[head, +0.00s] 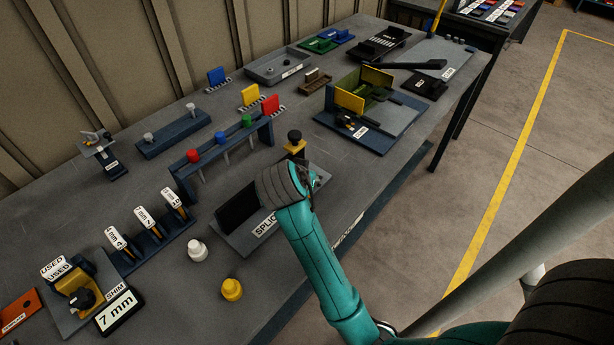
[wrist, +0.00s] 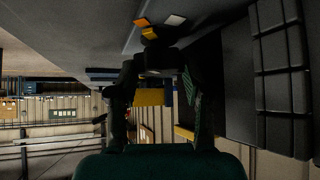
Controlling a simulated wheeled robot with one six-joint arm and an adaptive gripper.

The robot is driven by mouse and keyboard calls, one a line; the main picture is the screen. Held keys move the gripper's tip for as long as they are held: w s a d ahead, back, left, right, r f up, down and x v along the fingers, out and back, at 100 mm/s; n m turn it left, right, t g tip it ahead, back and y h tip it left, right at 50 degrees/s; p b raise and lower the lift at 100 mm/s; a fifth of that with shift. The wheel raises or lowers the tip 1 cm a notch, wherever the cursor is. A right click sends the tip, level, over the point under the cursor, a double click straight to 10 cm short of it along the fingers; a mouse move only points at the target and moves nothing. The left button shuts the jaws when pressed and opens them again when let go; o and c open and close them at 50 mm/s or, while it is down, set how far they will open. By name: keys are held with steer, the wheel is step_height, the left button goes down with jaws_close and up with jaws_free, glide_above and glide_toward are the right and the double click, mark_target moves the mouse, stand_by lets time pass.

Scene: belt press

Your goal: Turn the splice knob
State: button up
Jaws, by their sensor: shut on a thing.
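The splice station is a dark panel (head: 237,226) with a white label reading "SPLIC", the rest of which my arm covers. My gripper (head: 314,181) is at the panel's right end, mostly hidden behind my wrist in the head view. In the wrist view my gripper (wrist: 155,78) has its fingers on both sides of a dark knob (wrist: 152,60) and is shut on it. An orange mark and a white mark (wrist: 175,19) lie just beyond the knob. The knob itself is hidden in the head view.
A blue rack with coloured knobs (head: 216,155) is to the left. White (head: 197,250) and yellow (head: 231,289) knobs stand in front. A yellow-walled fixture (head: 350,100) is to the right.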

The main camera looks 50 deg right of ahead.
steer(key=shift+w+m+g+h, duration=0.15)
steer(key=shift+m+g+h, duration=0.25)
steer(key=shift+m+g, duration=0.9)
steer(key=shift+m, duration=0.3)
steer(key=o, duration=1.2)
steer(key=shift+c, duration=0.2)
steer(key=shift+t, duration=0.3)
